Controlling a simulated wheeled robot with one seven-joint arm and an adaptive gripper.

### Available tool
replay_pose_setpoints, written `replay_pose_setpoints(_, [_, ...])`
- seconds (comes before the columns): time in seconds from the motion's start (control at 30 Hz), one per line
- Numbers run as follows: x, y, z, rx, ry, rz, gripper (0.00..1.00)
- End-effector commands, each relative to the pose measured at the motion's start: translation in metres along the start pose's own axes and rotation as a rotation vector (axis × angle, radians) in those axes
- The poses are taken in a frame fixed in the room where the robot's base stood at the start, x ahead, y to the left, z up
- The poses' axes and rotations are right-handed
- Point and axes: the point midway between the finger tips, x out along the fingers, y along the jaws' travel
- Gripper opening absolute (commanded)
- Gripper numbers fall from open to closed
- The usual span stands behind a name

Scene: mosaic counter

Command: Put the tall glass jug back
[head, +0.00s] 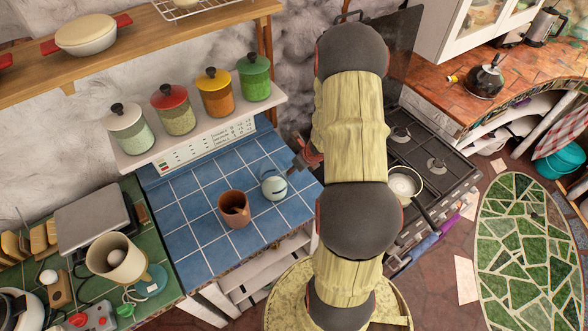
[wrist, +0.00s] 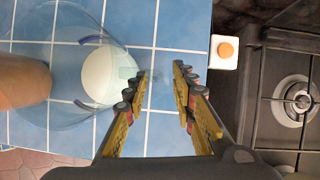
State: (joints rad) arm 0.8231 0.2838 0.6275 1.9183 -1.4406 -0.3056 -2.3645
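The tall glass jug (head: 274,187) appears as a small, clear, rounded vessel with a whitish part on the blue tiled counter. In the wrist view, its see-through body (wrist: 68,85) is at the left, with a white round shape showing inside or through it. My gripper (head: 304,160) is beside the jug, to its right and a little behind it in the head view. In the wrist view, the two fingers (wrist: 161,70) are apart with only blue tile between them. The jug is left of the fingers; whether the near finger touches it I cannot tell.
A brown clay pitcher (head: 234,209) stands close left of the jug. Several lidded canisters (head: 173,110) line the shelf behind. A gas hob (head: 437,160) with a pan (head: 404,184) is right of my arm. Blue tiles (head: 190,235) are clear at the front left.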

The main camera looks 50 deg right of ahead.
Motion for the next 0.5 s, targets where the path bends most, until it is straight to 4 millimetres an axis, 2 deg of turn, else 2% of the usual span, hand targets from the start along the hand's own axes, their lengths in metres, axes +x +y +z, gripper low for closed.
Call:
replay_pose_setpoints(0.3, [-0.069,-0.001,0.002,-0.001,-0.002,-0.002,0.26])
replay_pose_setpoints(0.5, [-0.098,0.0,0.001,0.0,-0.001,-0.001,0.26])
